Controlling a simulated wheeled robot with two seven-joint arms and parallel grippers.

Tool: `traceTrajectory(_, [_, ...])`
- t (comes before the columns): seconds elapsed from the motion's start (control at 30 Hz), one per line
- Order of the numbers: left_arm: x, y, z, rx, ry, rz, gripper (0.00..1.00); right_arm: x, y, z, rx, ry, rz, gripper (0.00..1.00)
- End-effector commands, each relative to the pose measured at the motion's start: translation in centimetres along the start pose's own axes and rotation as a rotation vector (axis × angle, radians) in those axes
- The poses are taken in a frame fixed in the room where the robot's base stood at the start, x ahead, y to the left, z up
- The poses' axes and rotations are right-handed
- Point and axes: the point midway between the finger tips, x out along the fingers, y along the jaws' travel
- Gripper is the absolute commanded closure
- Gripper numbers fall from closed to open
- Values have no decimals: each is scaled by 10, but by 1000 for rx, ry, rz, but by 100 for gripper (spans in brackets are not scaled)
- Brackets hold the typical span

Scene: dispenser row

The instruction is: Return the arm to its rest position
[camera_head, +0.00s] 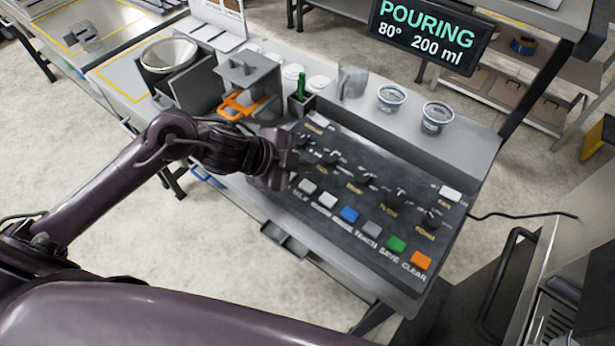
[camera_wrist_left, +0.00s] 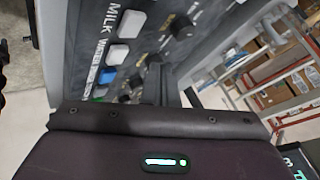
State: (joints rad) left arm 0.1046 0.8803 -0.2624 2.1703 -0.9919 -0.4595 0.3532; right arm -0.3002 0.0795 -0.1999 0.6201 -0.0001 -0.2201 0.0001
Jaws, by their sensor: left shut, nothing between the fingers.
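My left arm comes in from the left in the head view, and its gripper (camera_head: 287,160) is over the left end of the dark control panel (camera_head: 335,185). The gripper is shut and holds nothing. I cannot tell whether it touches the panel. The panel bears several black knobs and a row of coloured buttons, among them a blue button (camera_head: 349,215), a green button (camera_head: 396,244) and an orange button (camera_head: 421,260). In the left wrist view, a white button (camera_wrist_left: 131,25) by the word MILK is close to the gripper. My right gripper is not in view.
A display (camera_head: 427,38) reads POURING, 80°, 200 ml. Two small cups (camera_head: 437,117) (camera_head: 391,98) stand on the shelf behind the panel. An orange-handled holder (camera_head: 240,104) and a steel bowl (camera_head: 169,54) stand at the left. Open floor lies in front of the bench.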

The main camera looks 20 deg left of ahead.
Motion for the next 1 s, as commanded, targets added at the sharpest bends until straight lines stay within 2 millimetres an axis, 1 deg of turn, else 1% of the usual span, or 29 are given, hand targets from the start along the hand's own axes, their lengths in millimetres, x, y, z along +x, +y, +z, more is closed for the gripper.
traceTrajectory(0.03, [-7, -5, -5, 0, 0, 0, 100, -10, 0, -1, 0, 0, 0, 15])
traceTrajectory(0.13, [-10, -7, -7, 0, 0, 0, 100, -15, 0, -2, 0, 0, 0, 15])
traceTrajectory(0.67, [-9, -6, -7, -1, 0, -1, 100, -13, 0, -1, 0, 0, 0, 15])
traceTrajectory(0.77, [-5, -5, -12, -21, 3, -25, 100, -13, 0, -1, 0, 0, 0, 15])
traceTrajectory(0.87, [1, -5, -24, -103, -4, -108, 100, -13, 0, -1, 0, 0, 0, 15])
traceTrajectory(0.9, [3, -5, -28, -163, -18, -154, 100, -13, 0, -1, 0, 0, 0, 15])
traceTrajectory(0.97, [1, -4, -29, -282, -60, -224, 100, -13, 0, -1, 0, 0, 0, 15])
traceTrajectory(1.0, [-2, -1, -25, -372, -100, -259, 100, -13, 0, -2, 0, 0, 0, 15])
